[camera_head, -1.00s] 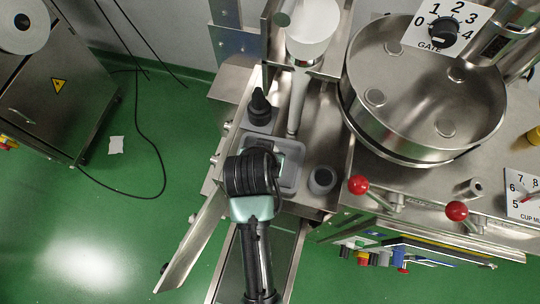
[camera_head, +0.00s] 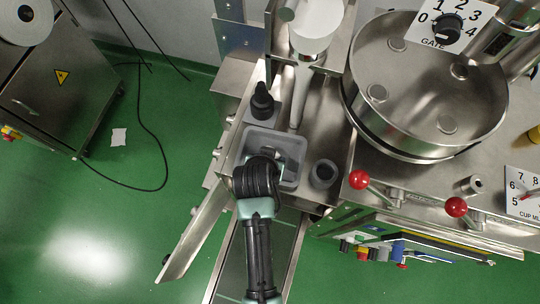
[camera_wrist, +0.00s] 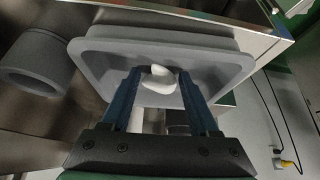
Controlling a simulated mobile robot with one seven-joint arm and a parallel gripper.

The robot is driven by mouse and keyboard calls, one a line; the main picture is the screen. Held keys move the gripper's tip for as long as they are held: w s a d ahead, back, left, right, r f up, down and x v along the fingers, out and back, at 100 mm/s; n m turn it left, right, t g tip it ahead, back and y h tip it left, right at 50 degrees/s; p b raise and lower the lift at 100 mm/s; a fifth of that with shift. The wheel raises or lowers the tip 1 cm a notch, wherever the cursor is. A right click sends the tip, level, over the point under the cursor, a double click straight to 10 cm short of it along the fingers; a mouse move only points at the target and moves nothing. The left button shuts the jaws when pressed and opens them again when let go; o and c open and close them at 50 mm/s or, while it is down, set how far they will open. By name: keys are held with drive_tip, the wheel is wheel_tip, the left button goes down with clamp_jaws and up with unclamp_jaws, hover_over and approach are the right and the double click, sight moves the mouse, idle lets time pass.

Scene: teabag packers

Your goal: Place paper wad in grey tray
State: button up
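The paper wad (camera_wrist: 159,79) is a small white lump. The wad is not clearly visible there.
A black-topped bottle (camera_head: 262,103) stands behind the tray. A grey cup (camera_head: 323,174) stands to its right, and also shows in the wrist view (camera_wrist: 35,62). A large steel bowl (camera_head: 425,85) and red-knobbed levers (camera_head: 359,179) are further right.

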drive_tip(key=shift+o, duration=1.1)
